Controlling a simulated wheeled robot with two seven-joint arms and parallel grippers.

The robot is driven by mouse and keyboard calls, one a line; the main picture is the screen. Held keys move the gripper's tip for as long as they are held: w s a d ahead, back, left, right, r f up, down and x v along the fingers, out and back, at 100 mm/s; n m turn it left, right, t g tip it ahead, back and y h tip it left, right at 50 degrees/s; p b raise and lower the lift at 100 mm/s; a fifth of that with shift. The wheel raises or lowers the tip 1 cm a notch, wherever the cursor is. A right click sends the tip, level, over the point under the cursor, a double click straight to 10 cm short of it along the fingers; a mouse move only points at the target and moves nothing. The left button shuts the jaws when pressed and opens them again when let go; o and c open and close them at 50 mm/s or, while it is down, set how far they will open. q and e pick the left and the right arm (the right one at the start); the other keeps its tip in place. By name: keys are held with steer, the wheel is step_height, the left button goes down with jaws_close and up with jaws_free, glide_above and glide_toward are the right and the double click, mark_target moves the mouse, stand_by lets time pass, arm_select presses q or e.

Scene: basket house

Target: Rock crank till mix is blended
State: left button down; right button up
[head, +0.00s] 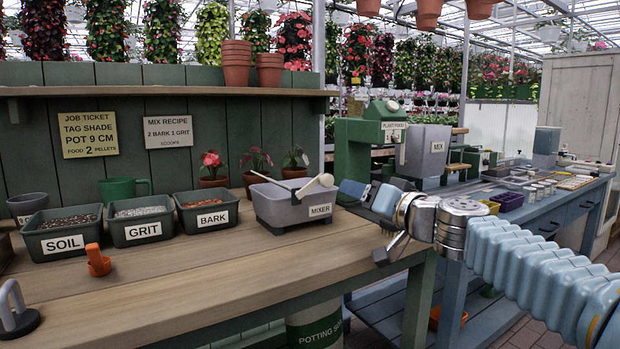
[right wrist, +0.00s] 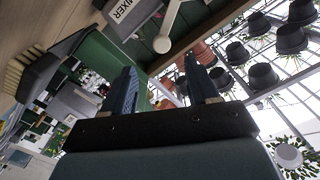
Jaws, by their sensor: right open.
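The grey mixer tub (head: 280,208), labelled MIXER, stands on the wooden bench. A pale crank (head: 316,186) with a rounded knob rises over its right side, and a thin light stick lies across its left rim. My right gripper (head: 364,194) is open and empty just right of the mixer, its fingers near the crank but apart from it. In the right wrist view, the crank (right wrist: 163,42) and part of the mixer (right wrist: 124,12) show beyond the open right gripper (right wrist: 160,82). The mix inside the tub is hidden. My left gripper is out of view.
SOIL (head: 62,243), GRIT (head: 142,233) and BARK (head: 206,216) bins stand left of the mixer. Potted plants stand behind. A green plant-food dispenser (head: 360,150) stands behind my right gripper.

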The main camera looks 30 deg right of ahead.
mark_target(328, 182)
steer(key=w+p, duration=0.1)
steer(key=w, duration=0.3)
steer(key=w+p, duration=0.1)
steer(key=w, duration=0.4)
steer(key=w+a+p, duration=0.1)
steer(key=w, duration=0.4)
steer(key=shift+a+r, duration=0.1)
steer(key=shift+r, duration=0.1)
